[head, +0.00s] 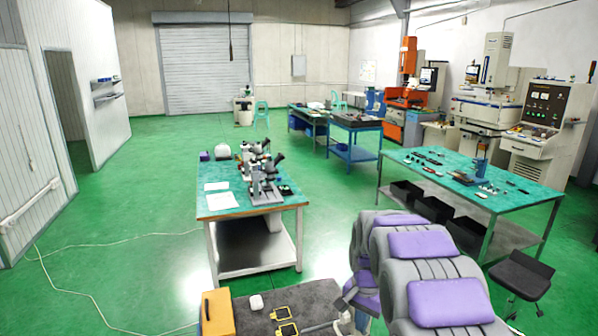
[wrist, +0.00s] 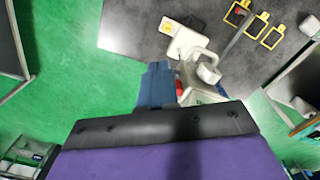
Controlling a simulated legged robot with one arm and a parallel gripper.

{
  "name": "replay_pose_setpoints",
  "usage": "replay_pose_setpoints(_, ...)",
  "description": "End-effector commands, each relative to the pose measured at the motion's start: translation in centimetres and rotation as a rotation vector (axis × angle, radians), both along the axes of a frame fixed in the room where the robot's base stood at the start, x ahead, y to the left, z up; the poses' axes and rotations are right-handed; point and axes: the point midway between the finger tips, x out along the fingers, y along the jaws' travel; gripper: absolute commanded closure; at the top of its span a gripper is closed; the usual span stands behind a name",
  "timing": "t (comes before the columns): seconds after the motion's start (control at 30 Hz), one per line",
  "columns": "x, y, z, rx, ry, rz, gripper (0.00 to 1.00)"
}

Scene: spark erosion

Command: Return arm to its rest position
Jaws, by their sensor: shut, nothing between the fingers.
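My arm (head: 435,270), grey with purple pads, fills the lower right of the head view. It is bent, with its near links close to the camera. My gripper (head: 347,300) shows small at the lower middle of the head view, partly hidden by the arm. In the wrist view, the purple and black jaw of my gripper (wrist: 160,125) crosses the bottom. It is shut and holds nothing. It is over or beside the near edge of a dark grey tabletop (wrist: 130,30); the gap cannot be told.
The dark tabletop bears yellow-framed pieces (head: 280,312), a white object (head: 256,302) and an orange box (head: 217,313). A microscope table (head: 225,208) stands beyond it. A teal workbench (head: 520,195) and black stool (head: 520,275) stand right. Green floor is open at left.

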Motion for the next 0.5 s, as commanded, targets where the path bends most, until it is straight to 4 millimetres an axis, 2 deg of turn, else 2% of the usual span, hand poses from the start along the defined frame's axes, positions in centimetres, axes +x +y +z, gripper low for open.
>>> replay_pose_setpoints(0.1,-3.9,0.1,-0.1,0.000,0.013,0.063,1.00)
replay_pose_setpoints(0.27,-9.2,0.2,-0.1,0.003,0.033,0.155,1.00)
replay_pose_setpoints(0.5,-17.6,0.6,-1.3,0.015,0.065,0.296,1.00)
